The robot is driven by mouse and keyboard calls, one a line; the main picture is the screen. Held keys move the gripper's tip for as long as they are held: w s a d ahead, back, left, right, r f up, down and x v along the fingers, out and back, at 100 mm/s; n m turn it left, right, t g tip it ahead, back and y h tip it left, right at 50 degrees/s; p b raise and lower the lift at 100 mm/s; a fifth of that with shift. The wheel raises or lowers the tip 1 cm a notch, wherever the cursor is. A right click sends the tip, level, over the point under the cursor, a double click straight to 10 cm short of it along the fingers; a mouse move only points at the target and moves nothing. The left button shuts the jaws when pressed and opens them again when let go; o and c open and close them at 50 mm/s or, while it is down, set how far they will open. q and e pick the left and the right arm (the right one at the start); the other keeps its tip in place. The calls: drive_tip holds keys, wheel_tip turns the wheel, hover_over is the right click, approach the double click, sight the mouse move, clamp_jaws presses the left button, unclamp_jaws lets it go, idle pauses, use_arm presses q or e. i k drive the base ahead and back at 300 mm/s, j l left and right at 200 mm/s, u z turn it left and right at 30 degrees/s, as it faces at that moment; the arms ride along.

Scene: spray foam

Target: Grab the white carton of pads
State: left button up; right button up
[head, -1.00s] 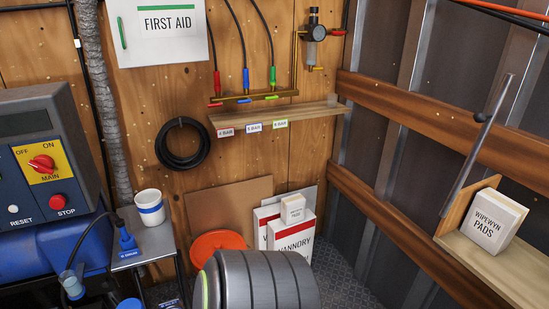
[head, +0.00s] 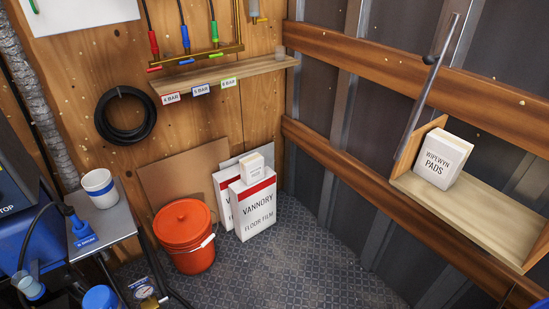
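A white carton labelled "WIPEWYN PADS" (head: 443,162) stands upright on a wooden wall shelf (head: 480,211) at the right, close to the shelf's left end board. A smaller white box (head: 252,168) sits on top of a white and red "VANNORY FLOOR FILM" carton (head: 254,208) on the floor; its small print is hard to read. Neither of my grippers shows in the head view.
A red lidded bucket (head: 186,238) stands on the patterned metal floor (head: 310,260), which is clear in the middle. A small grey table (head: 112,222) with a white and blue cup (head: 99,187) is at left. A metal bar (head: 428,90) leans diagonally above the shelf's left end.

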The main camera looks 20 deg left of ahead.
sight(252, 166)
drive_tip(key=u, duration=0.75)
drive_tip(key=z, duration=0.45)
drive_tip(key=i+z, duration=0.15)
drive_tip(key=z, duration=0.7)
drive_tip(key=i+z, duration=0.1)
drive_tip(key=z, duration=0.3)
drive_tip(key=j+z, duration=0.1)
drive_tip(key=z, duration=0.35)
drive_tip(key=i+j+z, duration=0.1)
drive_tip(key=z, duration=0.35)
drive_tip(key=j+z, duration=0.45)
drive_tip(key=j+u, duration=0.2)
drive_tip(key=j, duration=0.3)
drive_tip(key=j+u, duration=0.2)
drive_tip(key=j, duration=0.3)
drive_tip(key=i+j+u, duration=0.2)
drive_tip(key=j, duration=0.3)
drive_tip(key=k, duration=0.05)
